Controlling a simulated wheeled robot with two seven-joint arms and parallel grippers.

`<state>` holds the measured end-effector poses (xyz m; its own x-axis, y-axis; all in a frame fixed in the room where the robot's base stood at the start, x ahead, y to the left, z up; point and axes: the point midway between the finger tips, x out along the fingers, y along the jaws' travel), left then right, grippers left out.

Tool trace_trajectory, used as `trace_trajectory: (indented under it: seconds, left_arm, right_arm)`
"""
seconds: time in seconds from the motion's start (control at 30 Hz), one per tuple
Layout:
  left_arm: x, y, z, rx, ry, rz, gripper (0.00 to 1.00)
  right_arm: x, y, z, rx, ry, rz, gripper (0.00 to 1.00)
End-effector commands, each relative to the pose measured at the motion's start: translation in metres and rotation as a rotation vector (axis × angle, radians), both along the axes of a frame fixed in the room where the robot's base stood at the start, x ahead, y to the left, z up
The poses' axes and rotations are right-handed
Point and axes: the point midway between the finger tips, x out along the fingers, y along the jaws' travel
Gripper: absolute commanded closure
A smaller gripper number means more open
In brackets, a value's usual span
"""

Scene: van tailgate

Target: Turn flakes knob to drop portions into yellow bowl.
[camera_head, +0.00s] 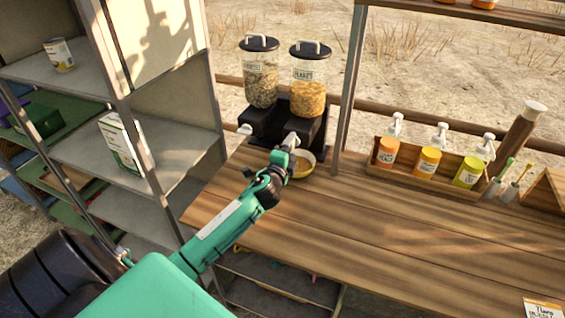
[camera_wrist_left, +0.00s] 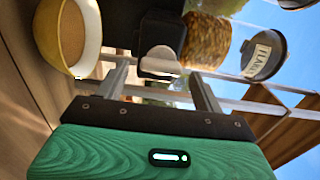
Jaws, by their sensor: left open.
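The flakes dispenser (camera_head: 308,92) is a clear canister of orange-brown flakes with a black lid, on a black stand at the back of the wooden counter. In the left wrist view its flakes (camera_wrist_left: 207,40) and label appear sideways. Its pale knob (camera_wrist_left: 160,62) shows between and just beyond the open fingers of my left gripper (camera_wrist_left: 162,84); I cannot tell if they touch it. In the head view my left gripper (camera_head: 290,146) is at the dispenser's front and partly hides the yellow bowl (camera_head: 311,163) below. The bowl (camera_wrist_left: 62,60) looks tan inside. My right gripper is out of view.
A second dispenser (camera_head: 261,80) with its own pale knob (camera_head: 245,129) stands just left. A wooden caddy (camera_head: 405,173) of pump bottles stands further right. The counter's front is mostly clear. Metal shelves (camera_head: 185,140) stand left.

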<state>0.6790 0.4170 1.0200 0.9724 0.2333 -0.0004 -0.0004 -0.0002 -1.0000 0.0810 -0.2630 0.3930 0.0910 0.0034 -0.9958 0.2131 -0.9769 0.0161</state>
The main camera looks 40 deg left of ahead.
Motion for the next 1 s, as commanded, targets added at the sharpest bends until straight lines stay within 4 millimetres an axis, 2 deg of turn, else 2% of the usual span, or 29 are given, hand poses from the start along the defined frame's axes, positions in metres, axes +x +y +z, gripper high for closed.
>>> trace_trajectory:
  seconds: [0.6,0.8,1.0]
  left_arm:
    - [-0.106,-0.026,-0.002,0.000,0.001,0.000,0.31]
    - [-0.123,-0.030,-0.001,0.000,0.001,0.000,0.31]
    - [-0.127,-0.031,0.000,0.001,0.000,0.000,0.31]
  right_arm:
    - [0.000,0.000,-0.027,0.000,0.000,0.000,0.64]
    - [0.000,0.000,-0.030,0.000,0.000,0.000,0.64]
    - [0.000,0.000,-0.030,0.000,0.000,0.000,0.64]
